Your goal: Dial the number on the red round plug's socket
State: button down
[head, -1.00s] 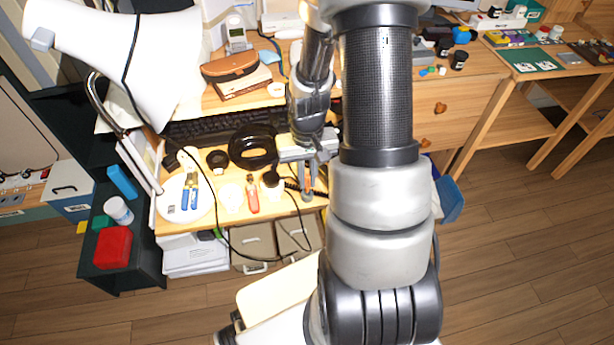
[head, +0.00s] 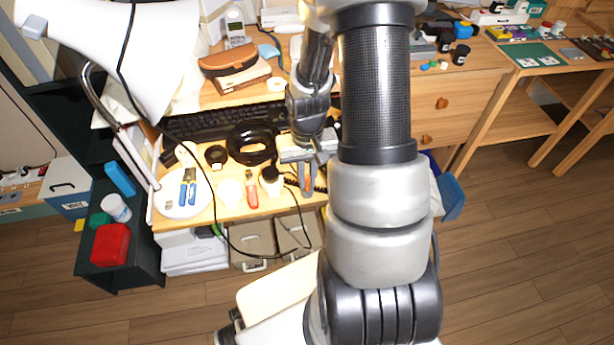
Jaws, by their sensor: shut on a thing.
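My gripper (head: 308,158) is low over the front right of the desk, beside the black coiled cable. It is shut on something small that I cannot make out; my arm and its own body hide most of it. A grey and orange tool (head: 307,180) shows just below it, and I cannot tell whether it touches the jaws. A pale phone handset (head: 235,28) stands upright at the back of the desk; its keys are too small to read. I cannot pick out a red round plug or its socket with a number.
A black coil (head: 251,143), a keyboard (head: 217,122), a red-handled tool (head: 252,194) and a white round plate (head: 184,205) with blue-handled tools crowd the desk. A big white lamp (head: 105,50) leans over the left. A brown case (head: 229,62) lies behind the keyboard.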

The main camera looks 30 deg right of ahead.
jog(key=shift+f, duration=0.15)
jog(key=c, duration=1.7)
grip_release()
notch_tip(320, 180, up, 18)
jog(key=p, duration=0.4)
jog(key=shift+f+p, duration=0.25)
jog(key=shift+p, duration=0.1)
